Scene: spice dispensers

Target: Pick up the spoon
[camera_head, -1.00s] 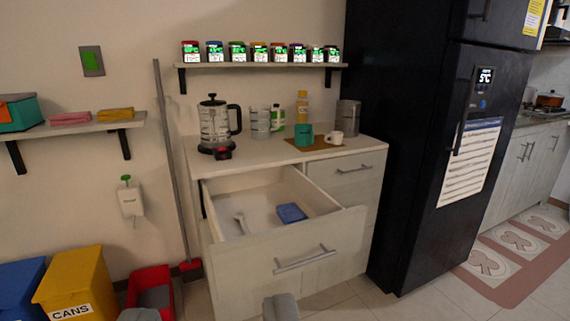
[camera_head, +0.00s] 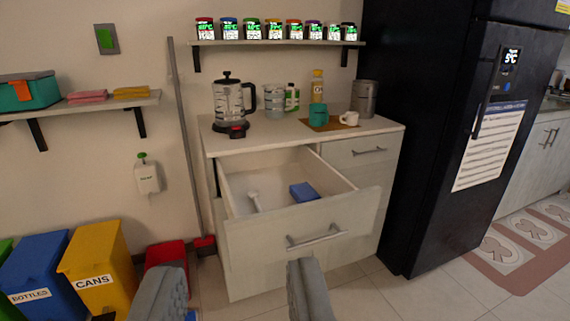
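A small whitish spoon (camera_head: 254,201) lies in the open drawer (camera_head: 298,220), toward its left side. A blue box-like item (camera_head: 303,192) lies in the same drawer, to the right of the spoon. My gripper (camera_head: 231,280) shows its two grey fingers wide apart at the bottom of the picture. It is open and empty, in front of and below the drawer in the picture, well short of the spoon.
The cabinet top (camera_head: 270,141) above the drawer holds a kettle (camera_head: 230,105), a teal mug (camera_head: 319,115) and other items. Yellow (camera_head: 98,262) and blue (camera_head: 38,265) bins and a red dustpan (camera_head: 165,255) stand at left. A black fridge (camera_head: 430,130) stands at right.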

